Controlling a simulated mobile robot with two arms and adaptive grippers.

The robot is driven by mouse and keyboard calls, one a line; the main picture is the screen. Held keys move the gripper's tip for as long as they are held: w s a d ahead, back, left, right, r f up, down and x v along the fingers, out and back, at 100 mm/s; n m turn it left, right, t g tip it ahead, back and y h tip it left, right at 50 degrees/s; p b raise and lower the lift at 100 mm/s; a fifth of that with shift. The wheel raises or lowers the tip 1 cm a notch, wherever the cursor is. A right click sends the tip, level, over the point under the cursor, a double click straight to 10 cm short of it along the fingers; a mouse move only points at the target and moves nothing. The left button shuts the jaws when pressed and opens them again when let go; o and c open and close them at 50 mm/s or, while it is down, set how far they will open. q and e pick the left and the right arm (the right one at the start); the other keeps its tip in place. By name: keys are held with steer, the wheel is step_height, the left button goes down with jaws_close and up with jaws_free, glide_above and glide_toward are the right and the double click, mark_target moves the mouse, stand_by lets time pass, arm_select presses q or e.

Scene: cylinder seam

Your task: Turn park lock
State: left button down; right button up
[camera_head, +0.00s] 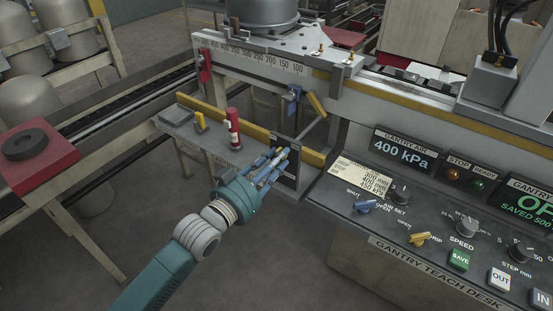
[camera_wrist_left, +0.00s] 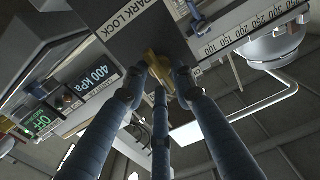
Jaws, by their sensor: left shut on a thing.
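The park lock is a yellow knob (camera_wrist_left: 156,66) on a dark panel with a white PARK LOCK label (camera_wrist_left: 127,27) in the left wrist view. My left gripper (camera_wrist_left: 160,78) has its blue fingers closed around this knob. In the head view my left gripper (camera_head: 275,160) reaches up to the dark panel (camera_head: 290,174) below the gantry beam. There the fingers hide the knob, and its exact turn angle is hard to tell. My right gripper is in neither view.
The gantry teach desk (camera_head: 399,257) with knobs and buttons stands at the right; its gantry air display (camera_head: 404,149) reads 400 kPa. A red-and-white cylinder (camera_head: 233,128) stands on a small bench at the left of my gripper. A red block (camera_head: 38,160) is at far left.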

arm_select(q)
steer(key=n+p, duration=0.1)
steer(key=n, duration=0.2)
steer(key=n+p, duration=0.1)
steer(key=n, duration=0.2)
steer(key=n+p, duration=0.1)
steer(key=n, duration=0.2)
steer(key=shift+w+a+r, duration=0.15)
steer(key=shift+w+a, duration=0.05)
steer(key=shift+a, duration=0.1)
steer(key=shift+n, duration=0.4)
steer(key=c, duration=1.7)
jaws_free()
steer(key=v, duration=1.2)
